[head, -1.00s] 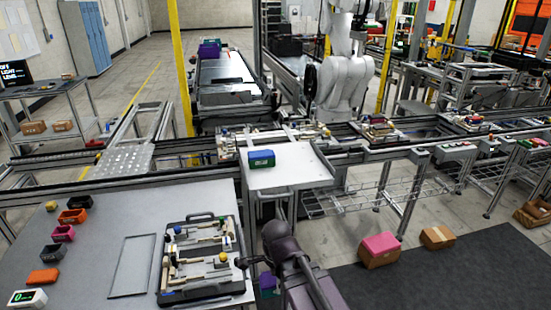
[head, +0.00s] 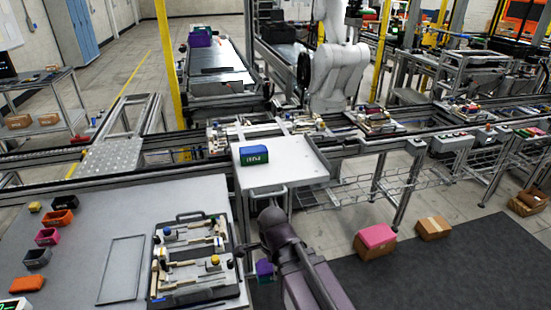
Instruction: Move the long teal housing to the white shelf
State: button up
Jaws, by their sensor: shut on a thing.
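A white shelf (head: 290,172) stands in the middle of the head view, beyond my arm. A blue and green box (head: 254,155) sits on its left part. My gripper (head: 262,262) is low in the middle, between the grey table and the dark mat, in front of the shelf and lower in the picture. It is shut on a small-looking teal and purple piece, which seems to be the teal housing (head: 265,279). My arm and gripper hide much of the piece, so its length does not show.
The grey table (head: 75,235) at left bears a fixture tray (head: 238,285), a thin frame and several small coloured bins. A conveyor line runs behind the shelf. Cardboard boxes (head: 433,228), one near a pink-topped box (head: 376,240), lie on the floor at right. The shelf's right part is bare.

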jog(key=r+n+p, duration=0.1)
jog(key=n, duration=0.1)
jog(key=w+a+r+n+p, duration=0.1)
jog(key=shift+w+r+n+p, duration=0.2)
jog(key=shift+r+n+p, duration=0.1)
jog(key=shift+n+p, duration=0.1)
jog(key=w+a+r+n+p, duration=0.1)
jog(key=w+r+n+p, duration=0.2)
jog(key=r+n+p, duration=0.3)
jog(key=w+a+r+n+p, duration=0.2)
jog(key=w+r+n+p, duration=0.2)
jog(key=n, duration=1.1)
jog(key=w+a+r+n+p, duration=0.2)
jog(key=w+r+n+p, duration=0.1)
jog(key=r+n+p, duration=0.5)
jog(key=shift+w+a+r+n, duration=0.2)
jog(key=shift+w+n, duration=0.15)
jog(key=shift+n, duration=1.25)
jog(key=shift+w, duration=0.1)
jog(key=b, duration=0.1)
send_over(259, 177)
jog(key=shift+f, duration=0.75)
